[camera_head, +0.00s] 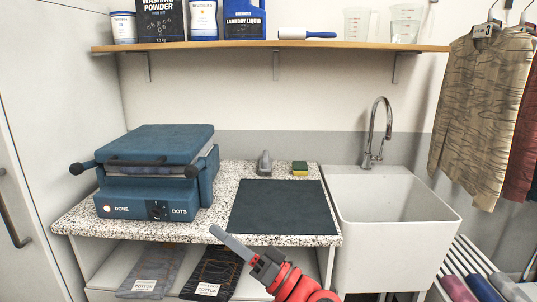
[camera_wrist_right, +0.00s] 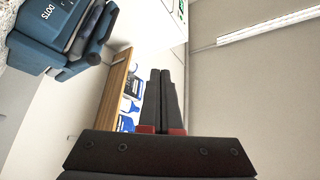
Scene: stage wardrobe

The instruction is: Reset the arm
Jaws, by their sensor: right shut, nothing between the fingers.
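My right gripper (camera_head: 216,232) comes in from the bottom of the head view on a red and black arm. It is in front of the speckled counter's front edge, pointing up and to the left. In the right wrist view its two black fingers (camera_wrist_right: 160,98) lie side by side, shut, with nothing held. My left gripper is not in view.
A blue press (camera_head: 150,190) stands on the speckled counter (camera_head: 215,220), with a dark mat (camera_head: 283,207) to its right. A white sink (camera_head: 395,215) is further right. A wooden shelf (camera_head: 260,46) with laundry goods runs above. Folded cloths (camera_head: 212,272) lie below the counter.

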